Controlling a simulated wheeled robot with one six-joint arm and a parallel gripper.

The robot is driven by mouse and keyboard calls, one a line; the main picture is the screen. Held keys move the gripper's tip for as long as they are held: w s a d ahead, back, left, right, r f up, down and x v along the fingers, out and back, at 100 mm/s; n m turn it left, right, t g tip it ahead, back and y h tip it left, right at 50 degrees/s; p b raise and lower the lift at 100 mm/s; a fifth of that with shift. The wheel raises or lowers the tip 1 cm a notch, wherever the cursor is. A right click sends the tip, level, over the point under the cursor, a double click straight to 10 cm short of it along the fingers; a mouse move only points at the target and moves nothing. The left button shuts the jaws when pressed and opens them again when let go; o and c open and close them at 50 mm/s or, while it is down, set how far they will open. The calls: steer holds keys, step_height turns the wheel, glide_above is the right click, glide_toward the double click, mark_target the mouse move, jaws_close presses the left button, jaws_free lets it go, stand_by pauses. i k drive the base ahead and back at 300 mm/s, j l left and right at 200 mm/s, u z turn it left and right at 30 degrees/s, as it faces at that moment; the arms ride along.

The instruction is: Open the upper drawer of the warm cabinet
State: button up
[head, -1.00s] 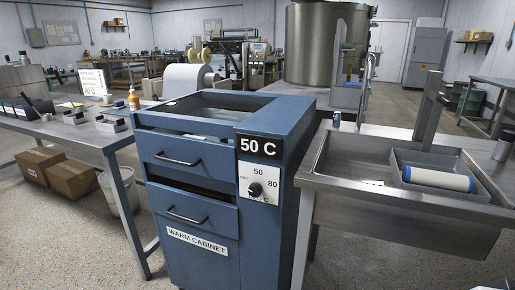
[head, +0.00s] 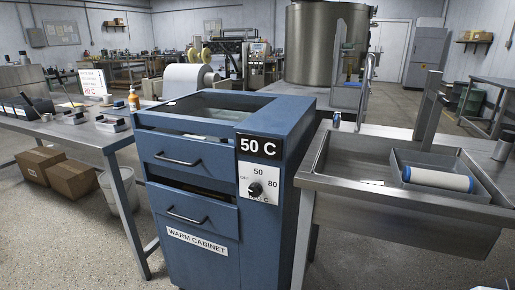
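The blue warm cabinet (head: 266,219) stands in the middle of the head view, with a white "WARM CABINET" label on its lower front. Its upper drawer (head: 186,167) has a dark bar handle (head: 178,160). The lower drawer (head: 193,207) below it has a similar handle (head: 187,216). A dark gap shows between the two drawer fronts. I cannot tell exactly how far either drawer stands out. A "50 C" sign (head: 259,147) and a dial (head: 255,189) are on the right of the front. My gripper is not in view.
A metal table (head: 75,136) with small items stands at the left, with cardboard boxes (head: 73,179) and a white bin (head: 118,190) beneath. A steel sink (head: 345,162) holding a grey tray (head: 440,158) with a white roller (head: 438,179) adjoins the right. Floor shows in front at left.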

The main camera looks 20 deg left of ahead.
mark_target(210, 158)
steer(key=j+u, duration=0.15)
steer(key=u, duration=1.2)
